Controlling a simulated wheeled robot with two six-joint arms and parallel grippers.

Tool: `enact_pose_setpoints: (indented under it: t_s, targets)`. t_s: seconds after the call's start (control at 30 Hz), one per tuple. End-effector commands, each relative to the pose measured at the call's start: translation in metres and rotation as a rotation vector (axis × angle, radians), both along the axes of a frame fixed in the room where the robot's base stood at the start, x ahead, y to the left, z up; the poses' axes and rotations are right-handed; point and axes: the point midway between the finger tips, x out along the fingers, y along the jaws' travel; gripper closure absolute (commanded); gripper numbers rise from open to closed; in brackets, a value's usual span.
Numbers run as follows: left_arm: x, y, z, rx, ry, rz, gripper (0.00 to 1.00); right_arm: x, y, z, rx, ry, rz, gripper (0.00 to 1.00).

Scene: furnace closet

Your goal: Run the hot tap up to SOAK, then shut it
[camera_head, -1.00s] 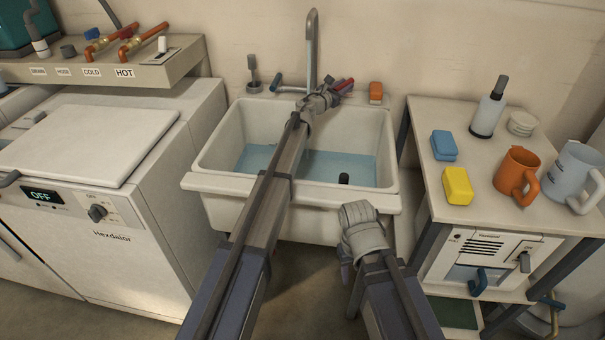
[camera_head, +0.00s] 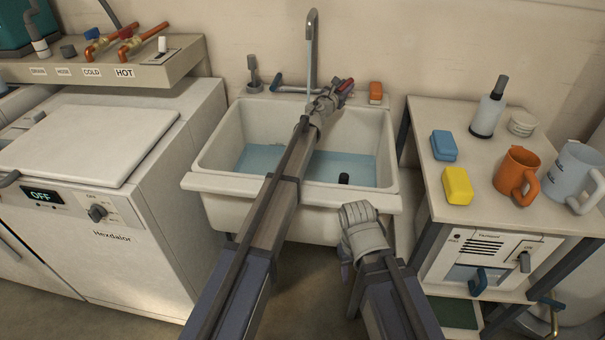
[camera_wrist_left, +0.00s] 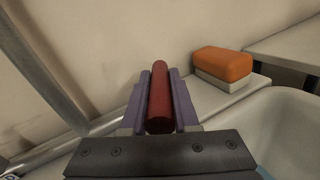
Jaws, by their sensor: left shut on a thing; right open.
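The white sink (camera_head: 225,183) stands against the wall with blue water (camera_head: 262,158) in it and a small dark cylinder (camera_head: 344,178) near its front. A grey curved spout (camera_head: 312,45) rises behind it. The blue tap lever (camera_head: 276,83) is left of the spout; the red lever (camera_head: 346,86) is right. My left gripper (camera_head: 338,92) is shut on the red lever, which also shows between the fingers in the left wrist view (camera_wrist_left: 159,98). My right gripper (camera_head: 357,212) is open before the sink's front rim. No SOAK mark is readable.
An orange sponge (camera_head: 376,90) sits on the back rim, right of the red lever. A side table (camera_head: 480,205) at right holds blue and yellow blocks, a bottle and mugs. A white machine (camera_head: 90,145) reading OFF stands at left, below pipes labelled COLD and HOT.

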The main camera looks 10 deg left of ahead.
Motion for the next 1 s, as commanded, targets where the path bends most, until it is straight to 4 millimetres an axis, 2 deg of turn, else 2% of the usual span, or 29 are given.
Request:
enact_pose_setpoints:
  t_s: [0.2,0.5,0.8,1.0]
  targets:
    - [-0.0014,-0.0046,0.0001,0.0,0.0,0.087,1.0,0.0,0.0,0.0,0.0,0.0,0.0,0.5]
    - [-0.0011,-0.0058,0.0001,0.0,0.0,0.099,1.0,0.0,0.0,0.0,0.0,0.0,0.0,0.5]
    - [-0.0018,-0.014,0.0001,0.0,0.0,0.284,1.0,0.0,0.0,0.0001,0.0,0.0,0.0,0.5]
    - [-0.0021,-0.013,0.0001,0.0,0.0,0.309,1.0,0.0,0.0,0.0001,0.0,0.0,0.0,0.5]
